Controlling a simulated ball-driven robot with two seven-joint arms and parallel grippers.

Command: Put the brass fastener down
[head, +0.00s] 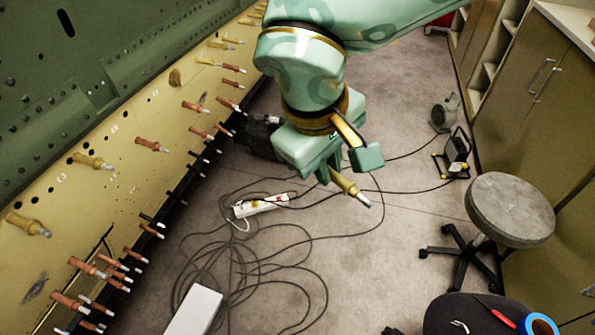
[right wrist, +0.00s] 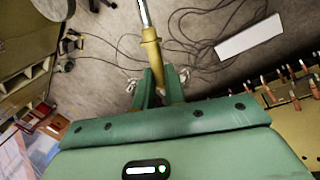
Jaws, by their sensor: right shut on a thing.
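My right gripper (head: 328,172) is shut on a brass fastener (head: 347,187), which has a brass body and a silvery tip. It holds the fastener in the air over the floor, to the right of the fuselage panel. In the right wrist view the fastener (right wrist: 151,48) sticks out between the two green fingers of the gripper (right wrist: 161,88). The yellow fuselage panel (head: 130,185) at the left carries several brass and copper-coloured fasteners standing out of its holes. My left gripper is not in view.
A round grey stool (head: 510,208) stands at the right before olive cabinets (head: 540,110). A dark round seat (head: 480,315) at the bottom holds a blue tape roll (head: 538,325) and a red tool. Black cables, a white power strip (head: 262,205) and a white box (head: 195,312) lie on the floor.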

